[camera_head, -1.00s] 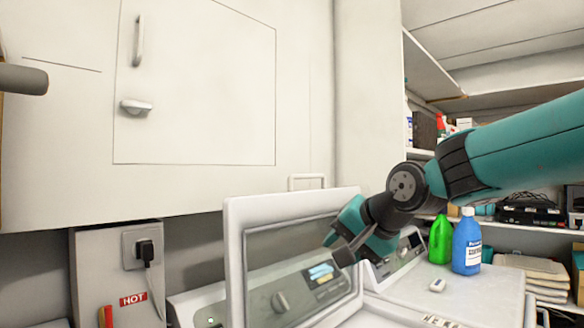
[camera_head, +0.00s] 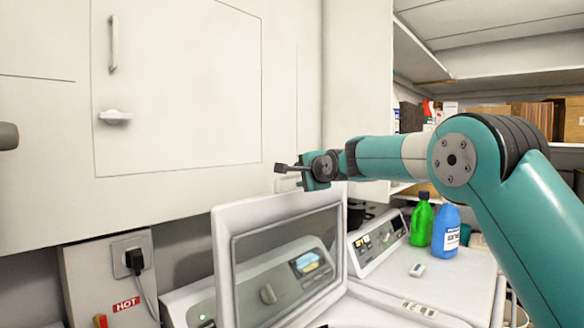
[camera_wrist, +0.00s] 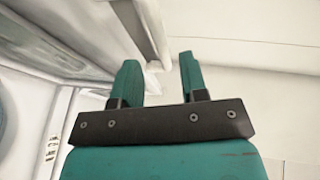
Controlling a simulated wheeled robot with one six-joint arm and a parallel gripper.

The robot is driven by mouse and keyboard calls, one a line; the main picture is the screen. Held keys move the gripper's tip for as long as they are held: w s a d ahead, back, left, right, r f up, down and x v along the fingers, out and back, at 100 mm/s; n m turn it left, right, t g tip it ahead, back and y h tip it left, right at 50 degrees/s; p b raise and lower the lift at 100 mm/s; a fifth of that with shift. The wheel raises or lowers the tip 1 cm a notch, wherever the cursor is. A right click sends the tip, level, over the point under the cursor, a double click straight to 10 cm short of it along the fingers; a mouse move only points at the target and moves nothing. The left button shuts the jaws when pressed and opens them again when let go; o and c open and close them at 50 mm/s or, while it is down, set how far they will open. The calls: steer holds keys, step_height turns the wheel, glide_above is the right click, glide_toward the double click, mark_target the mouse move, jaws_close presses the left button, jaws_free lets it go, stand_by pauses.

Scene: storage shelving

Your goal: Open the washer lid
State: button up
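The washer lid (camera_head: 224,262) stands raised, close to upright, in the head view; it is a white frame around a clear window. A control panel with a knob (camera_head: 268,293) shows through or in the window.
A white cabinet (camera_head: 180,130) is behind and above the lid. Shelves stand at the far right.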

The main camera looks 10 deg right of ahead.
mark_target(294, 177)
steer(key=p+x, duration=0.2)
steer(key=x, duration=0.3)
steer(key=shift+w+r+p, duration=0.1)
steer(key=shift+r+p, duration=0.05)
steer(key=shift+p, duration=0.15)
steer(key=shift+w+a+f, duration=0.1)
steer(key=shift+w+f, duration=0.15)
steer(key=shift+w, duration=0.15)
steer(key=shift+s, duration=0.1)
jaws_close()
